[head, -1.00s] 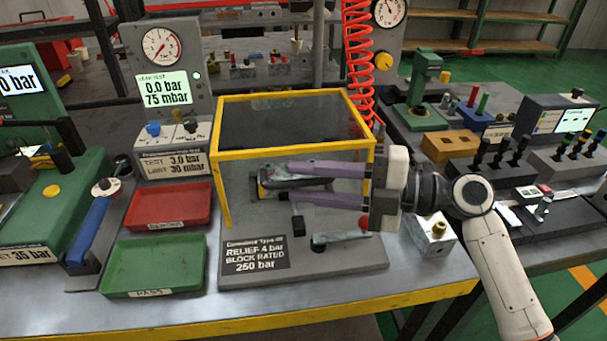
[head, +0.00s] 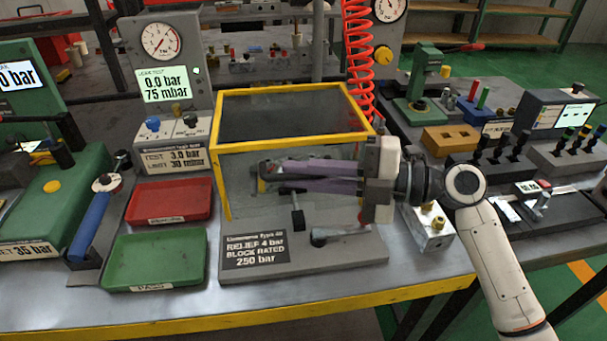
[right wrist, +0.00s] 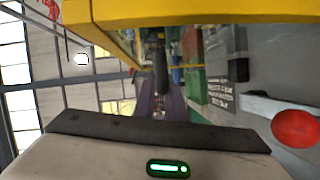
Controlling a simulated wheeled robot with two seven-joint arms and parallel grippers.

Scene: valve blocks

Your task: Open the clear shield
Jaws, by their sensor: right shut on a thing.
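The clear shield (head: 225,185) is a box with a yellow frame and see-through panels, standing over a grey test fixture (head: 350,252). It looks closed. My right gripper (head: 284,177) reaches in from the right at the shield's front, its purple fingers pointing left. The fingers are shut on what looks like the shield's dark handle bar. In the right wrist view the dark bar (right wrist: 160,68) shows at the fingertips, below the yellow frame (right wrist: 200,12). The fingers partly hide the bar and the parts behind the panel. My left gripper is out of view.
A red tray (head: 170,202) and a green tray (head: 155,262) lie to the left. A metal block (head: 428,230) sits right, and a red coiled hose (head: 358,60) hangs behind.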

